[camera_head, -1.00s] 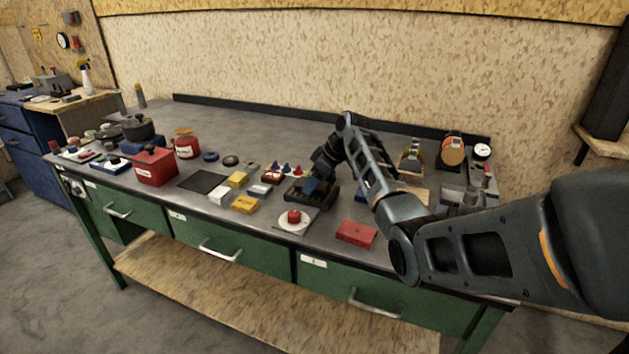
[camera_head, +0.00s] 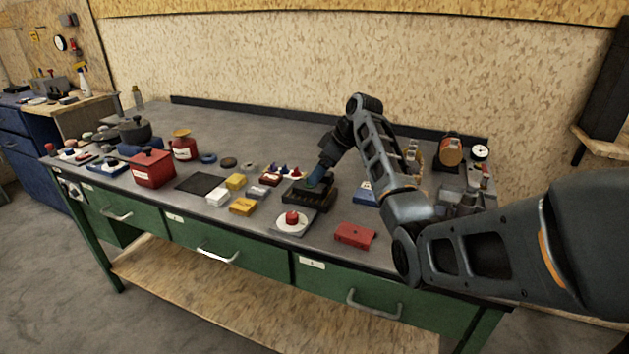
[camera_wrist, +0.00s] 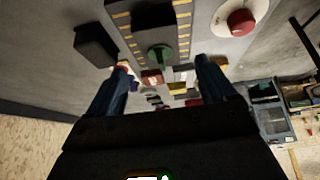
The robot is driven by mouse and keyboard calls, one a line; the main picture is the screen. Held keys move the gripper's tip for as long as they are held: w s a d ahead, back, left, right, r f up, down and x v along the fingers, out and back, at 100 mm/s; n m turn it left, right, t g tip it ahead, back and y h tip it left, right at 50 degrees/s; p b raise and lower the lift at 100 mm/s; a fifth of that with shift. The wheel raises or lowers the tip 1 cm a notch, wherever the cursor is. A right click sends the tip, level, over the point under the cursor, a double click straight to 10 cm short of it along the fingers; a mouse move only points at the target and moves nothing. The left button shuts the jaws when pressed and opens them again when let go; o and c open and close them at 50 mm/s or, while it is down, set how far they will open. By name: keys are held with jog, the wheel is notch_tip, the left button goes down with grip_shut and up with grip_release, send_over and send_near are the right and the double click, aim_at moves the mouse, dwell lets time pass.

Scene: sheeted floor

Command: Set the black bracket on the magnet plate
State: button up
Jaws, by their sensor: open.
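My gripper (camera_head: 314,183) points down over a black slotted holder (camera_head: 307,197) near the middle of the bench. In the wrist view the blue fingers (camera_wrist: 163,66) are apart, with a green knob-like piece (camera_wrist: 160,54) showing between them near the yellow-marked holder (camera_wrist: 122,18). I cannot tell whether the fingers touch it. A black block (camera_wrist: 95,45) shows beside the holder in the wrist view; I cannot tell whether it is the bracket. A flat dark square plate (camera_head: 203,182) lies bare to the left; it may be the magnet plate.
A white disc with a red button (camera_head: 292,217) stands just in front of the holder. A red box (camera_head: 355,235) lies at the front right.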

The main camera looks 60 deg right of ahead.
jog(key=v, duration=0.6)
jog(key=shift+r, duration=0.2)
dwell(1.7)
